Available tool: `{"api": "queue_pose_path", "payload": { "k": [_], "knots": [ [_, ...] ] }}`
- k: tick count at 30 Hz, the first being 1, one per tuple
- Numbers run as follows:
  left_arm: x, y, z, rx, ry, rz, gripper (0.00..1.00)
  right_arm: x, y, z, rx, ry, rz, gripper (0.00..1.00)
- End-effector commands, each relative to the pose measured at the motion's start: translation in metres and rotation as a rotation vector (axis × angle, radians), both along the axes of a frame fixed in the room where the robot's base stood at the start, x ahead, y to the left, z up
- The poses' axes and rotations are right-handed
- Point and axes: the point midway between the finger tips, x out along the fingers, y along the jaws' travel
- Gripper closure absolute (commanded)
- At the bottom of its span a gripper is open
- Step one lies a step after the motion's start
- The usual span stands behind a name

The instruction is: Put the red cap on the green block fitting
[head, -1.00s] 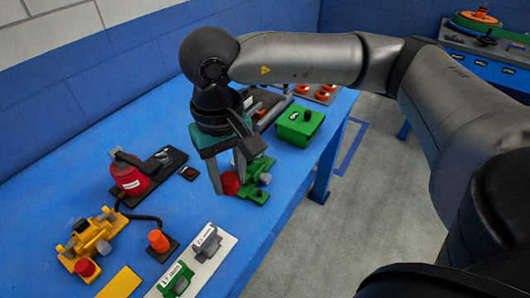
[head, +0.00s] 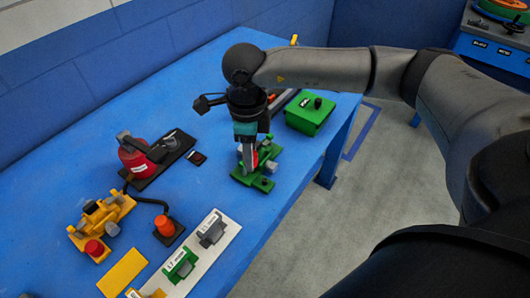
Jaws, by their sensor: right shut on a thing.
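The green block fitting (head: 264,183) stands on the blue table near its right edge, with a small grey part on its side. My right gripper (head: 249,167) points down at the fitting and is shut on the red cap (head: 255,159). Only a little red shows between and behind the fingers. The cap is at the fitting's upper part; I cannot tell whether it touches or is seated on it. My left gripper is not in view.
A green box (head: 311,113) with a black knob stands behind the fitting. A red canister (head: 135,160), a yellow fitting (head: 101,222) with a red knob, an orange cap (head: 164,227) and a white labelled strip (head: 224,231) lie to the left and front. Bare table lies between.

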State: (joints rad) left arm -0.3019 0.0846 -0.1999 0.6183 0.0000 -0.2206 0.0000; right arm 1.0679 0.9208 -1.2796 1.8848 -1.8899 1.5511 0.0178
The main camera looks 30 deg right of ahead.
Motion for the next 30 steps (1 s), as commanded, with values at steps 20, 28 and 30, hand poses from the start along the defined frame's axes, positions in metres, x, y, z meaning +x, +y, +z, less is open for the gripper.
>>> {"api": "queue_pose_path", "payload": {
  "k": [20, 28, 30],
  "knots": [
    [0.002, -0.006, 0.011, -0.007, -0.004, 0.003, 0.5, 0.007, -0.041, -0.042, 0.001, -0.001, -1.092, 1.0],
    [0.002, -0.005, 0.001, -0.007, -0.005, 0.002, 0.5, 0.007, -0.041, -0.055, 0.0, -0.001, -1.102, 1.0],
    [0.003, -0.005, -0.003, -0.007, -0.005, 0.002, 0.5, 0.007, -0.041, -0.061, 0.0, -0.001, -1.101, 1.0]
  ]
}}
